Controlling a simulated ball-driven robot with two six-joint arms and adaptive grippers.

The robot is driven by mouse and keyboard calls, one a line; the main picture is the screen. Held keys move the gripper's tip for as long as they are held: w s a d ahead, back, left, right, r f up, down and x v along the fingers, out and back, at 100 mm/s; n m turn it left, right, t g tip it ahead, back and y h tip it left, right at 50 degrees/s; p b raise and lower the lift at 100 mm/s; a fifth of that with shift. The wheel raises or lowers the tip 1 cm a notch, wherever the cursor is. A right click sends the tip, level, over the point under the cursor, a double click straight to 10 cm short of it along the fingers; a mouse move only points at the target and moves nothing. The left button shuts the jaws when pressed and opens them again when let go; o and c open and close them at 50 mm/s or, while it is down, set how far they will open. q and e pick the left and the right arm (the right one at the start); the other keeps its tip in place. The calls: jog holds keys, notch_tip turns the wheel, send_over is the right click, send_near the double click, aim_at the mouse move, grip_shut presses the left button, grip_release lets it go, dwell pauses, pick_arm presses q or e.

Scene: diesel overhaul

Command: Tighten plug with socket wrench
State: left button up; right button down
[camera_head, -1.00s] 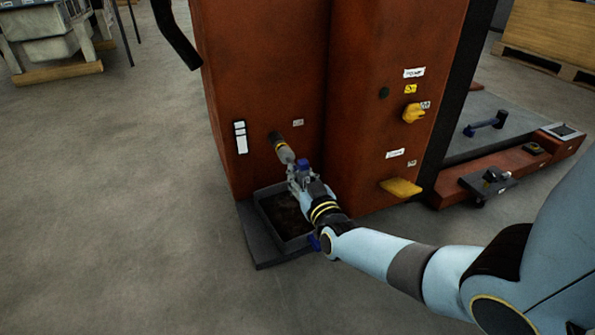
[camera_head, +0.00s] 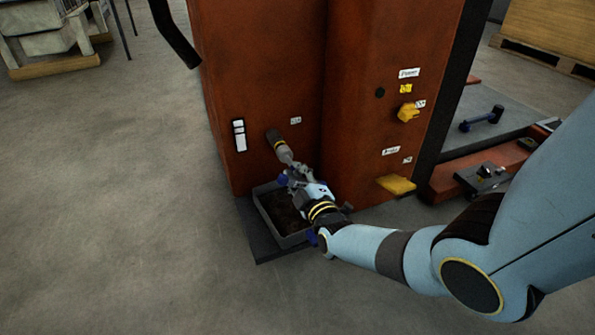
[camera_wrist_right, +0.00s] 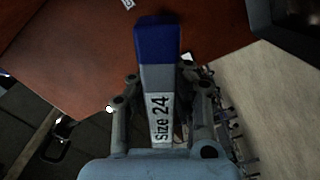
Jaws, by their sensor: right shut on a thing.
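My right gripper (camera_head: 298,178) is low in front of the red machine, beside the end of a short pipe (camera_head: 279,146). It is shut on the socket wrench, whose blue and silver handle (camera_wrist_right: 158,85) reads "Size 24" and lies between the fingers in the right wrist view. In the head view, a blue part of the wrench (camera_head: 283,180) shows at the left of the gripper. The plug and the socket's seat on it are too small and covered to tell apart. My left gripper is not in view.
The red machine (camera_head: 255,75) rises directly behind the gripper. Yellow fittings (camera_head: 397,185) jut out at the right. A blue-handled hammer (camera_head: 482,118) lies farther right.

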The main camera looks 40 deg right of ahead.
jog(key=n, duration=0.5)
jog(key=shift+r+n+p, duration=0.1)
jog(key=shift+n+p, duration=0.2)
jog(key=n, duration=0.5)
jog(key=shift+n, duration=0.4)
jog(key=shift+w, duration=0.15)
